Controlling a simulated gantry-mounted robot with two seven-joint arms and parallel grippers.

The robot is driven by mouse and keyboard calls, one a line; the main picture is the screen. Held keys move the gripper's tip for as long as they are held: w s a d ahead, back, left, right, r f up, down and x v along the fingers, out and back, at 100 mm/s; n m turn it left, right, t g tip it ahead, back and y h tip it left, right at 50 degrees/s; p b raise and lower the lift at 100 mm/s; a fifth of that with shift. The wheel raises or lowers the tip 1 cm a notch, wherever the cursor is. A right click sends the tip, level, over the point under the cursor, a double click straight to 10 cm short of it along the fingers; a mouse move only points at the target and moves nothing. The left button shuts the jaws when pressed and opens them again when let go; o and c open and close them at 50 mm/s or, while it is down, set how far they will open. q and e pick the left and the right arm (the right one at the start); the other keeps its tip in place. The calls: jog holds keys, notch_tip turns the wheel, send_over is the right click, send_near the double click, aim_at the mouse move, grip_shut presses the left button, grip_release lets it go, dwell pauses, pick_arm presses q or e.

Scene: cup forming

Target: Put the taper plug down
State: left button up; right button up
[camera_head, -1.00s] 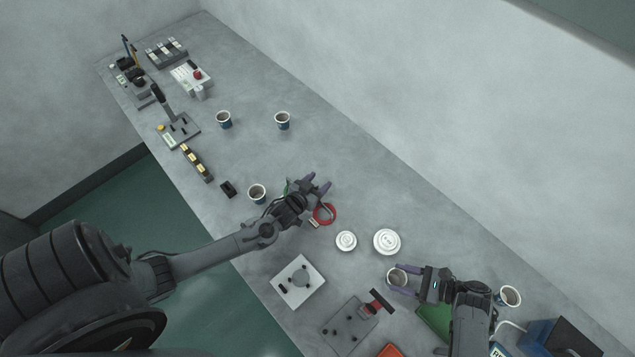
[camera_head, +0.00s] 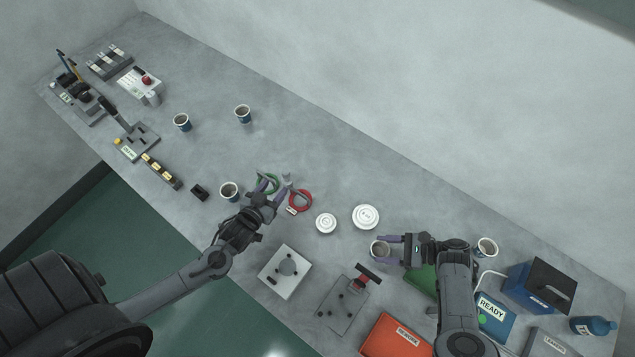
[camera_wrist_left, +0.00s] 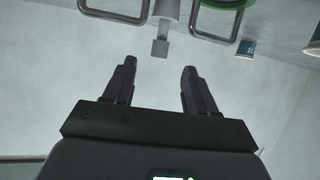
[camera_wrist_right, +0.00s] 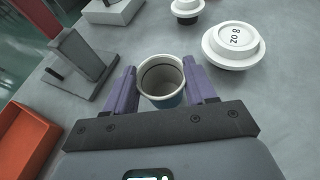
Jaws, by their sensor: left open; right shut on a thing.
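My right gripper (camera_wrist_right: 160,72) is shut around a paper cup (camera_wrist_right: 163,98), which stays upright in the head view (camera_head: 380,249).
A green ring (camera_head: 262,179) and a red ring (camera_head: 301,212) lie close to my left gripper. Two white lids (camera_head: 366,216) sit between the arms. A white block (camera_head: 274,286) and a grey fixture (camera_head: 334,312) stand in front.

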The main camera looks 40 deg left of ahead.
pick_arm(q)
jog(key=s+d+r+m+g+h, duration=0.3)
jog(key=s+d+r+g, duration=0.6)
jog(key=s+d, duration=0.3)
jog(key=shift+d+r+m, duration=0.3)
jog(key=shift+d+m, duration=0.45)
jog(key=shift+m, duration=0.05)
